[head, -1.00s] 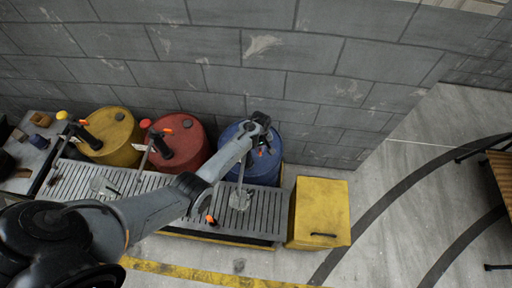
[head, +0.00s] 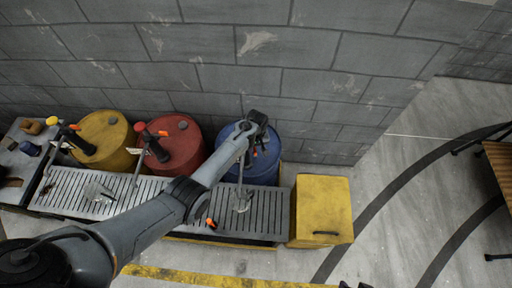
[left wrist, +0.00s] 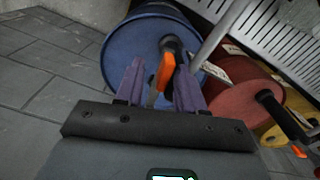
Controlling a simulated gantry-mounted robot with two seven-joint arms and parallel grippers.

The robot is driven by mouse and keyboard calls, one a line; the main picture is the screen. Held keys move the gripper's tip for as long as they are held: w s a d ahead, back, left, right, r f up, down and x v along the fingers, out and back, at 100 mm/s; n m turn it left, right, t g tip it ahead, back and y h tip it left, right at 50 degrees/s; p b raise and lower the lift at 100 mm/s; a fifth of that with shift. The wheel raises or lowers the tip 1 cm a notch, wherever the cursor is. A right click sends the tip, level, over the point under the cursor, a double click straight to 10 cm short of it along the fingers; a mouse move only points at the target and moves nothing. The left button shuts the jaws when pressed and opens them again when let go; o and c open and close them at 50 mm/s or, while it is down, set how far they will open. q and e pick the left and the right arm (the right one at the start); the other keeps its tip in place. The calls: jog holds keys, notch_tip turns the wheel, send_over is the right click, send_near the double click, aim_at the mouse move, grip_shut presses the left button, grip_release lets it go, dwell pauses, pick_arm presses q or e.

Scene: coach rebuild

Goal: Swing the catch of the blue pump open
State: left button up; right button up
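The blue drum (head: 268,168) stands at the right end of the row of drums by the wall. Its pump is mostly hidden behind my left gripper in the head view. In the left wrist view, the pump's orange catch (left wrist: 164,73) lies between the two purple fingers of my left gripper (left wrist: 160,82), beside the dark pump body (left wrist: 170,44). A gap shows between the left finger and the catch. The left gripper is open around it; contact with the right finger is unclear. Small dark tips at the head view's bottom edge may be my right gripper (head: 355,285).
The red drum (head: 180,138) and yellow drum (head: 100,130), each with a pump, stand to the left. A slatted grey bench (head: 262,222) runs in front, with a yellow box (head: 322,205) at its right end. The block wall (head: 300,60) is close behind.

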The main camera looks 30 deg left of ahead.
pick_arm(q)
jog(key=shift+r, duration=0.65)
notch_tip(320, 180, up, 10)
jog(key=shift+f, duration=0.25)
